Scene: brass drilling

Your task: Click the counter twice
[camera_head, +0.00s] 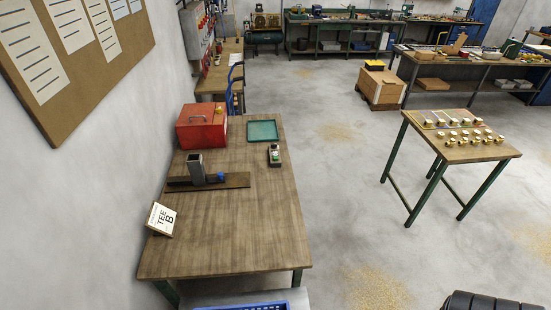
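A small dark device with light and green parts on its top (275,154) lies near the right edge of the wooden table (235,225). It may be the counter, but it is too small for me to read any digits or make out a button for certain. Nothing touches it from above.
On the table are a red metal box (202,126), a green tray (262,130), a dark fixture (197,168) on a board and a white card (161,219). A blue basket (258,306) shows below. A side table (460,150) holds several brass parts. The table's front is clear.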

